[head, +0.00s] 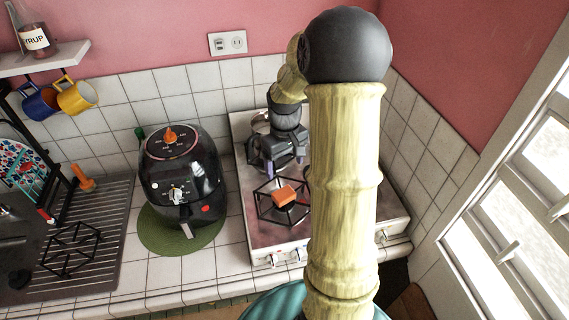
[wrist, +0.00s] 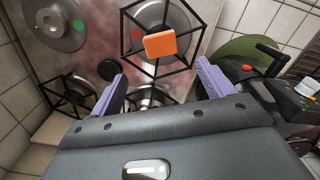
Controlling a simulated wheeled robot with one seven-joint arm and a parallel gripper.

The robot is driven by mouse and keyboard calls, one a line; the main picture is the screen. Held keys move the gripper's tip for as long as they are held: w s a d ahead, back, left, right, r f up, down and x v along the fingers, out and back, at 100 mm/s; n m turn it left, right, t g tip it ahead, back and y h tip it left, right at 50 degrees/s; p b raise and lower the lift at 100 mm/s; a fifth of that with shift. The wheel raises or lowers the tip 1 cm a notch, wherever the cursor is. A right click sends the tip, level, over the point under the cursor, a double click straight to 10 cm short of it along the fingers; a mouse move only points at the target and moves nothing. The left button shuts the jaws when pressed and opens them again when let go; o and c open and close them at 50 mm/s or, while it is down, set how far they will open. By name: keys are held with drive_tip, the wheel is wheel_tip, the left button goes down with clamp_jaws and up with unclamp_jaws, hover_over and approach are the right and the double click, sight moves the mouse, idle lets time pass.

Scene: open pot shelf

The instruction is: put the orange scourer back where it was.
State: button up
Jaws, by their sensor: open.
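The orange scourer (head: 284,195) is a small block at the front burner of the stove, at a black wire stand (head: 262,207). In the wrist view the scourer (wrist: 160,44) overlaps the near part of the stand (wrist: 126,38); I cannot tell whether it rests on the stand or on the burner. My gripper (head: 274,166) is over the stove, behind the scourer in the head view. In the wrist view its purple fingers (wrist: 163,86) are wide apart with nothing between them, and the scourer lies beyond the fingertips.
A black air fryer (head: 180,180) with an orange item on top stands on a green mat (head: 150,236), left of the stove (head: 262,240). Another black wire stand (head: 70,248) is on the grey draining board (head: 110,225). Tiled walls close in behind and at the right.

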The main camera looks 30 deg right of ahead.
drive_tip(key=shift+a, duration=0.1)
idle(0.3)
drive_tip(key=s+a+r+m+t, duration=0.1)
drive_tip(key=s+a+r+t, duration=0.1)
drive_tip(key=s+a, duration=1)
drive_tip(key=shift+a+t, duration=0.3)
drive_tip(key=shift+a, duration=0.5)
